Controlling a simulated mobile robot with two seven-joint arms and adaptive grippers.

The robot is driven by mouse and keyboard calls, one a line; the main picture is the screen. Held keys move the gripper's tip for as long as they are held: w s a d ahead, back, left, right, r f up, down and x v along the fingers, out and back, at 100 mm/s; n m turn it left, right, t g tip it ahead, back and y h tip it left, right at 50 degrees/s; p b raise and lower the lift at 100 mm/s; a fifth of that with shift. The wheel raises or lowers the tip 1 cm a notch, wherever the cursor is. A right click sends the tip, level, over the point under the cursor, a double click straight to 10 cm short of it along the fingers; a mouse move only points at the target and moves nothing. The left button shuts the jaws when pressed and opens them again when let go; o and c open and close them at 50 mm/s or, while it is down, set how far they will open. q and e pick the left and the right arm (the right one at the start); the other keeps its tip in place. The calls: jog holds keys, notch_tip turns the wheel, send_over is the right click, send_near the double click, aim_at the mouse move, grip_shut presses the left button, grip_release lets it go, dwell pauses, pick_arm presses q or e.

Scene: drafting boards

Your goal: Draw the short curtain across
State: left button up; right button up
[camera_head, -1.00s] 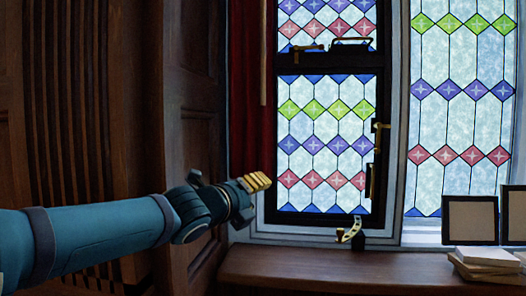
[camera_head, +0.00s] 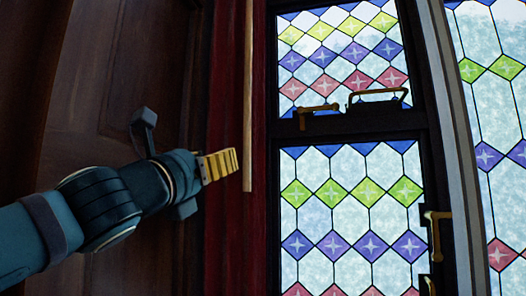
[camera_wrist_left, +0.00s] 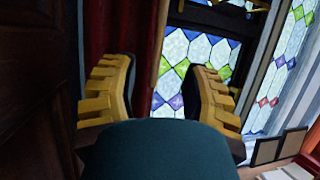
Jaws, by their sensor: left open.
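The dark red curtain (camera_head: 224,95) hangs gathered in a narrow strip at the left side of the stained-glass window (camera_head: 345,190). A pale wooden rod (camera_head: 248,100) hangs upright in front of it, its lower end beside my gripper. My left gripper (camera_head: 222,164) points right at the curtain, its yellow fingertips just left of the rod in the picture. In the left wrist view the gripper (camera_wrist_left: 160,90) is open and empty, with the curtain (camera_wrist_left: 112,28) and the rod (camera_wrist_left: 157,55) seen beyond its fingers. I cannot tell any contact. My right gripper is not in view.
Dark wood panelling (camera_head: 95,110) stands close on the left. The black window frame (camera_head: 345,124) carries brass handles (camera_head: 375,95) and a side latch (camera_head: 436,235). Picture frames (camera_wrist_left: 268,150) and books (camera_wrist_left: 290,170) show low at the right in the wrist view.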

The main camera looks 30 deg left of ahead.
aim_at(245, 143)
pick_arm(q)
jog(key=x, duration=0.4)
jog(key=p+x, duration=0.1)
jog(key=x, duration=0.3)
jog(key=p+x, duration=0.1)
jog(key=x, duration=0.4)
jog(key=shift+r, duration=0.35)
jog(key=shift+s, duration=0.1)
grip_shut()
